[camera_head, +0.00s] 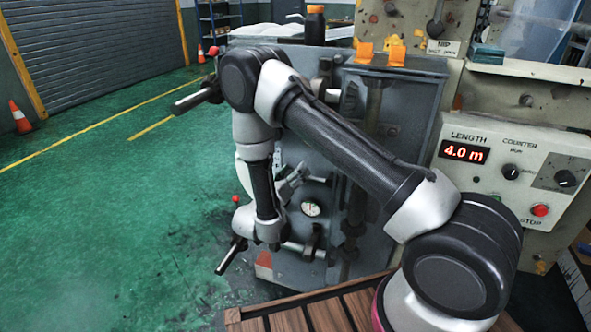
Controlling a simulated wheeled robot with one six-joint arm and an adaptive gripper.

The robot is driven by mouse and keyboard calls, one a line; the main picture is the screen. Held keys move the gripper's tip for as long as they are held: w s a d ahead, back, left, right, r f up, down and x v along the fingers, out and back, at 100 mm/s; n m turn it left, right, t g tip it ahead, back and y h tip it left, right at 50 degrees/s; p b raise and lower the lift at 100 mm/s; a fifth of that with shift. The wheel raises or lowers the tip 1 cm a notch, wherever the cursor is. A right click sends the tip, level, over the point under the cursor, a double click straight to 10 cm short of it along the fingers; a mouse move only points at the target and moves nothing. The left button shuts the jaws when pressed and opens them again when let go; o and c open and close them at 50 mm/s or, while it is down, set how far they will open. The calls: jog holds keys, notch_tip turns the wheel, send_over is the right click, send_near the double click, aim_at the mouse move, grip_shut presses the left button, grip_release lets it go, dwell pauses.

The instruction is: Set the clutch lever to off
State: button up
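A grey machine cabinet (412,98) stands in front of me, with several levers and handles on its face. No label marks the clutch lever, so I cannot tell which one it is or how it is set. A red knob (236,199) shows just left of my wrist, its lever mostly hidden. A dark handle (231,256) sticks out low on the left. Another handle (194,101) with a metal grip sticks out left of my elbow. My gripper (293,181) is small and partly hidden near the cabinet face. I cannot tell its fingers apart or see anything held.
A round white gauge (311,208) is beside my wrist. A control panel (515,165) at right reads LENGTH 4.0 m. A wooden slatted platform (318,315) lies below. Green floor (110,210) at left is open, with orange cones (20,118) near the shutter.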

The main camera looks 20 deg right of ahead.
jog(key=shift+s+f+n, duration=0.1)
jog(key=shift+f+n, duration=0.3)
jog(key=shift+f, duration=0.25)
jog(key=o, duration=1.4)
jog(key=shift+o, duration=0.2)
jog(key=shift+r, duration=0.1)
jog(key=shift+a, duration=0.1)
jog(key=v, duration=1.1)
jog(key=shift+s+a, duration=0.25)
jog(key=shift+s, duration=0.05)
